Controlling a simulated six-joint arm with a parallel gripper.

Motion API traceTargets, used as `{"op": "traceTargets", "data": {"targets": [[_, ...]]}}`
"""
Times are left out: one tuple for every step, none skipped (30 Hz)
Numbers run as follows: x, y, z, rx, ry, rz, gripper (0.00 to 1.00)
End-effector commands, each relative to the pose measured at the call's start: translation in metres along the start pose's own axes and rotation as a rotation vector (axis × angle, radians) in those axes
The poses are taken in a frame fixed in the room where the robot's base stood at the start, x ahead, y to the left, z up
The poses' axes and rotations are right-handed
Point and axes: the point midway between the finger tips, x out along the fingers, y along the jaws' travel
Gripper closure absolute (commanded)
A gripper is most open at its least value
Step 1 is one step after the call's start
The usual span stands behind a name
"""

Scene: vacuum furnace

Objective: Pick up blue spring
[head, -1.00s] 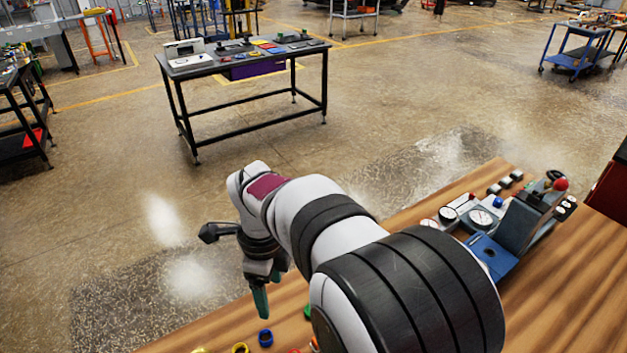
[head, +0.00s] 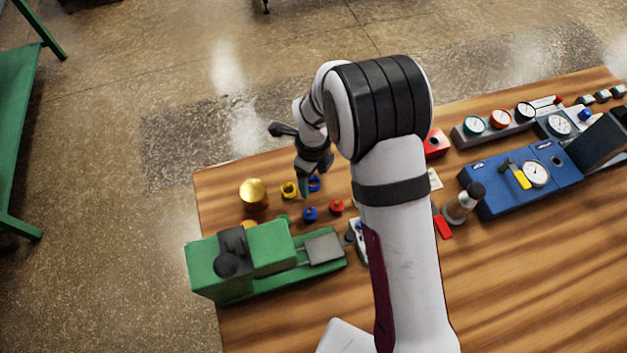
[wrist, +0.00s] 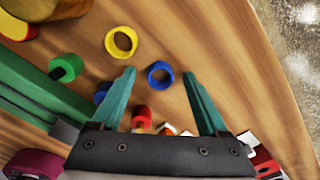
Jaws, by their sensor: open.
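A blue ring-shaped piece (wrist: 160,74), perhaps the blue spring, lies on the wooden table between the open fingers as seen in the wrist view. It also shows in the head view (head: 315,183), partly behind my gripper (head: 304,185). A second blue piece (head: 309,214), which could also be the spring, stands nearer the green machine; in the wrist view (wrist: 101,92) it is partly hidden beside the left finger. My gripper (wrist: 160,88) is open and empty, pointing down above the table. Its height above the ring is hard to tell.
A yellow ring (wrist: 121,42) lies close to the blue ring. A red piece (head: 336,205), a brass cylinder (head: 253,194) and a green machine (head: 266,261) stand nearby. A blue gauge box (head: 520,178) is at right. Bare wood lies right of the blue ring in the wrist view.

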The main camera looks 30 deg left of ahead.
Motion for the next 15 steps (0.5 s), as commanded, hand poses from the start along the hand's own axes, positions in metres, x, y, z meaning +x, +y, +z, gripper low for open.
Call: {"op": "traceTargets", "data": {"targets": [[0.0036,0.0001,-0.0002,0.0,0.0,0.001,0.23],[0.0045,-0.0001,-0.0001,0.0,0.0,0.0,0.23],[0.0047,-0.0002,0.0001,0.001,-0.001,0.0,0.23],[0.0045,-0.0003,0.0001,0.001,-0.001,-0.001,0.23],[0.0044,-0.0003,0.0001,0.001,-0.001,-0.001,0.23],[0.0043,-0.0003,0.0001,0.001,-0.001,-0.001,0.23],[0.0042,-0.0003,0.0001,0.001,-0.001,0.0,0.23],[0.0041,-0.0003,0.0,0.001,-0.001,0.0,0.28],[0.0041,-0.0003,0.0,0.001,-0.001,0.0,0.35],[0.004,-0.0003,0.0,0.001,-0.001,0.0,0.41],[0.004,-0.0003,0.0,0.001,-0.001,0.0,0.46],[0.0039,-0.0004,0.0,0.001,-0.001,0.0,0.53],[0.0039,-0.0003,0.0,0.001,-0.001,0.0,0.59],[0.0039,-0.0003,0.0,0.001,-0.001,0.0,0.64],[0.0039,-0.0003,0.0,0.001,0.0,0.0,0.71]]}}
